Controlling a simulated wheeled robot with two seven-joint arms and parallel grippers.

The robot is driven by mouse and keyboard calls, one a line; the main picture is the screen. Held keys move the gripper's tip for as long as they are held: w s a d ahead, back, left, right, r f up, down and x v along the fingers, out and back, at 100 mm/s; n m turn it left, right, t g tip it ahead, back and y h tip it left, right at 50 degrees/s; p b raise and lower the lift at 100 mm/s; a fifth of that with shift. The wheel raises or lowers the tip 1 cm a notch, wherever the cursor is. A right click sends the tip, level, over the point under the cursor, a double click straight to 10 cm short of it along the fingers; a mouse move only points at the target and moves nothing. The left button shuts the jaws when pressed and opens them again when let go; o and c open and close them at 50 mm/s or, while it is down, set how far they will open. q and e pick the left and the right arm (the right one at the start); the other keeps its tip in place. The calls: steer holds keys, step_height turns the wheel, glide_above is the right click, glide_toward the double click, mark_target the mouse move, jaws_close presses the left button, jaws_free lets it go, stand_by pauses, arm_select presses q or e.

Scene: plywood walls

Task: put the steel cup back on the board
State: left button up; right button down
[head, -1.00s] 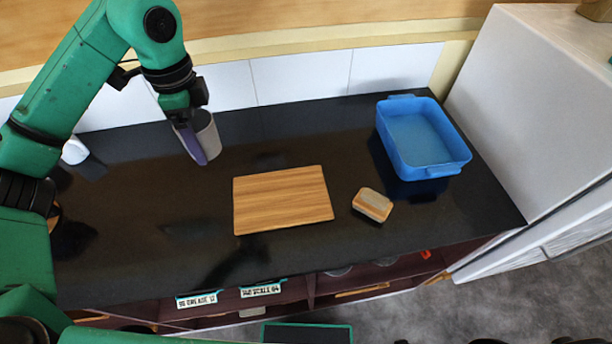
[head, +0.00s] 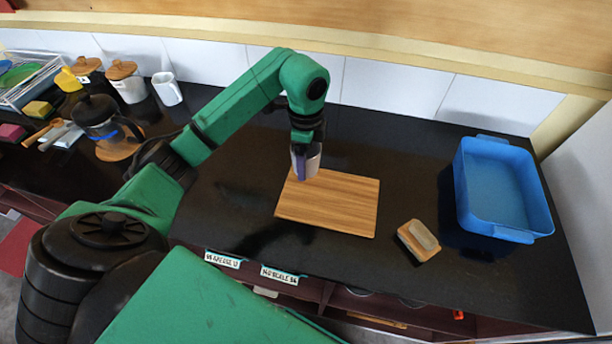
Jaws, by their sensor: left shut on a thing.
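The steel cup (head: 313,160) is a grey, upright cup, partly hidden by my left gripper. My left gripper (head: 301,160) comes down from above and is shut on the cup, with a purple finger showing at its left side. The cup is over the back left corner of the wooden board (head: 335,204). I cannot tell whether the cup's base touches the board. The board lies flat on the black counter, otherwise bare. My right gripper is not in view.
A blue basin (head: 500,190) stands at the right, and a sponge on a small block (head: 419,240) lies between it and the board. At the left are a glass press jug (head: 101,122), a white mug (head: 167,89), lidded jars (head: 127,82) and a dish rack (head: 27,78).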

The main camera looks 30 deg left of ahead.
arm_select(q)
step_height(320, 180, down, 6)
steer(key=shift+s+a+f+p, duration=0.1)
steer(key=shift+f+p, duration=0.15)
steer(key=shift+p, duration=0.55)
steer(key=shift+f, duration=0.35)
steer(key=o, duration=1.2)
steer(key=shift+r, duration=0.1)
steer(key=shift+r, duration=0.1)
step_height(320, 180, up, 7)
steer(key=b, duration=0.3)
step_height(320, 180, up, 4)
steer(key=r, duration=0.1)
glide_above(305, 185)
steer(key=shift+f, duration=0.25)
steer(key=shift+r, duration=0.3)
